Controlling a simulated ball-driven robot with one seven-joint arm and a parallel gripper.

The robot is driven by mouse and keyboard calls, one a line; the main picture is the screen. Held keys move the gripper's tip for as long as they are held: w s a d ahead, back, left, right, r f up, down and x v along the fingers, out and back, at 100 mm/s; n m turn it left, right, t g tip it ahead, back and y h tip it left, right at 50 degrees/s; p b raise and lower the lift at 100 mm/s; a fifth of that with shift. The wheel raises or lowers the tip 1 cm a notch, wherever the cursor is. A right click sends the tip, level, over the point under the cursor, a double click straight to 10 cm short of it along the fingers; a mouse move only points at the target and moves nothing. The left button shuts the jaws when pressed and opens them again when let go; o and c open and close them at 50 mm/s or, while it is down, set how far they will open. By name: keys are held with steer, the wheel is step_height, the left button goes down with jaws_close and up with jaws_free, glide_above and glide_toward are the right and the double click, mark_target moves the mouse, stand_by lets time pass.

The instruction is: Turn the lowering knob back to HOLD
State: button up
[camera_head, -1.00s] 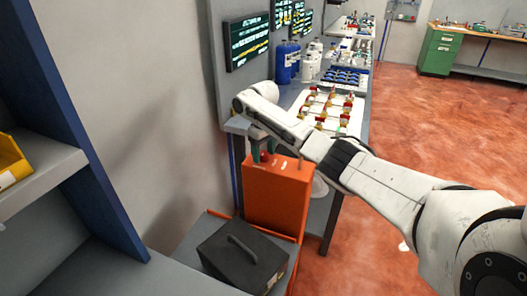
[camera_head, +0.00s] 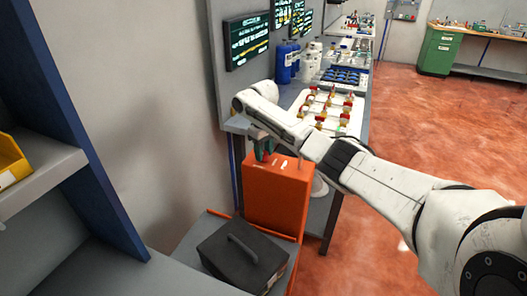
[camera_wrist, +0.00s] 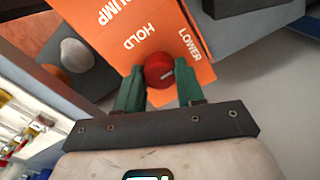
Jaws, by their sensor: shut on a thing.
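In the wrist view, the red knob (camera_wrist: 159,70) sits on the orange panel between the labels HOLD (camera_wrist: 133,37) and LOWER (camera_wrist: 190,45). The two green fingers of my gripper (camera_wrist: 160,76) stand on either side of the knob and are shut on it. In the head view the knob is mostly hidden by the fingers.
A black case with a handle (camera_head: 242,255) lies on a low tray left of the cabinet. The workbench (camera_head: 350,120) behind holds a board of valves (camera_head: 326,106) and blue bottles (camera_head: 288,62). A blue-edged shelf (camera_head: 95,150) stands at left. The red floor at right is open.

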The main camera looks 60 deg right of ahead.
steer(key=n+p, duration=0.1)
steer(key=n, duration=0.3)
steer(key=shift+r+n, duration=0.1)
steer(key=shift+n, duration=0.2)
steer(key=n+p, duration=0.1)
steer(key=n, duration=0.3)
steer(key=shift+n, duration=0.3)
steer(key=n, duration=0.4)
steer(key=shift+n, duration=2.1)
steer(key=o, duration=1)
steer(key=shift+o, duration=0.2)
